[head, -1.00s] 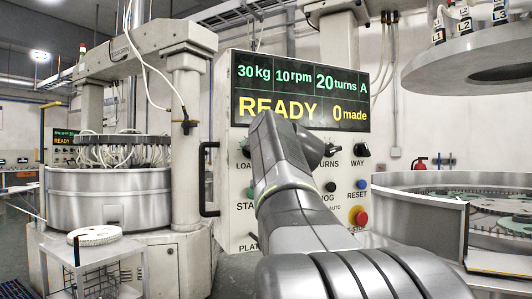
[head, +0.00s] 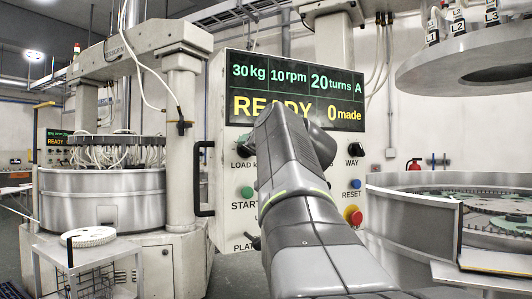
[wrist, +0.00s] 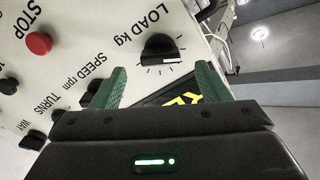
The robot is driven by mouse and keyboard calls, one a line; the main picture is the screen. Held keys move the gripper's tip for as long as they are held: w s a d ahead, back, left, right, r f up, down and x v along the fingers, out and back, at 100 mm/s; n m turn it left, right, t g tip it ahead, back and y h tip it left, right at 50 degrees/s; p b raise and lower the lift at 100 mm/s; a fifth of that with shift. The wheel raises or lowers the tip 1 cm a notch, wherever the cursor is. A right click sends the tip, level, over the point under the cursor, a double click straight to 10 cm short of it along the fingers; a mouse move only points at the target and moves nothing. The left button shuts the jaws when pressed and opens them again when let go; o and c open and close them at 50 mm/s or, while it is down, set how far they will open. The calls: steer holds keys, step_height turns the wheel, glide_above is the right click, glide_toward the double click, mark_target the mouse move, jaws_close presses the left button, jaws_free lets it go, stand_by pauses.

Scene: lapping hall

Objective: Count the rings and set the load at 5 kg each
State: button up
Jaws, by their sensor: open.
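The control panel (head: 225,225) stands ahead. Its display (head: 296,91) reads 30 kg, 10 rpm, 20 turns A, READY and 0 made. The black LOAD kg knob (head: 245,150) is at the panel's left, partly hidden by my arm in the head view. In the wrist view the LOAD kg knob (wrist: 160,47) lies just beyond and between my gripper's (wrist: 161,70) green fingers, which are open and apart from it. At right, green discs (head: 512,222) lie on the machine's plate inside a metal rim (head: 415,205). I cannot make out separate rings there.
A green START button (head: 246,191), blue RESET button (head: 355,184) and red stop button (head: 353,215) are on the panel. A black handle (head: 198,180) sticks out at its left edge. A cart (head: 95,252) bears a white toothed ring (head: 90,236). A raised disc (head: 470,65) hangs at right.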

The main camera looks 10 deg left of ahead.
steer(key=v, duration=0.9)
steer(key=shift+b, duration=0.4)
steer(key=shift+w+a, duration=0.1)
steer(key=p+x, duration=0.1)
steer(key=x, duration=1.2)
steer(key=shift+w+a+p, duration=0.15)
steer(key=shift+w+p, duration=0.05)
steer(key=shift+p, duration=0.15)
